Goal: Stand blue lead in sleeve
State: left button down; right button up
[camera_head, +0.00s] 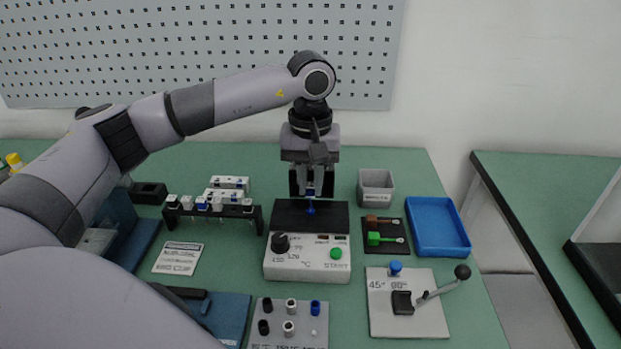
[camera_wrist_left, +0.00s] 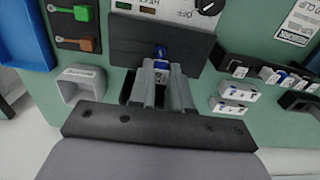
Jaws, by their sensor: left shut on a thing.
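My left gripper (camera_head: 311,190) points down over the black top of the heater box (camera_head: 290,213) and is shut on a small blue piece, seemingly the blue lead (camera_head: 311,208). The lead's blue lower end shows just under the fingertips, at or close above the black top; I cannot tell whether it touches. In the left wrist view the blue lead (camera_wrist_left: 160,52) shows at the fingertips, in front of the black block. A grey plate (camera_head: 262,341) at the front holds several black, silver and blue cylinders, perhaps sleeves. My right gripper is not in view.
A black rack (camera_head: 258,219) with white connectors stands left of the heater. A grey bin (camera_head: 376,188), a black holder (camera_head: 370,247) with green and brown pieces, a blue tray (camera_head: 437,226) and a lever plate (camera_head: 430,322) stand to the right.

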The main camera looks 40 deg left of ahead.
pick_arm(q)
jog(key=shift+f, duration=0.35)
jog(key=shift+f, duration=0.2)
jog(key=shift+f+b, duration=0.45)
jog(key=shift+b, duration=0.1)
jog(key=c, duration=1)
grip_release()
jog(key=shift+r, duration=0.15)
notch_tip(320, 180, up, 7)
jog(key=shift+f, duration=0.1)
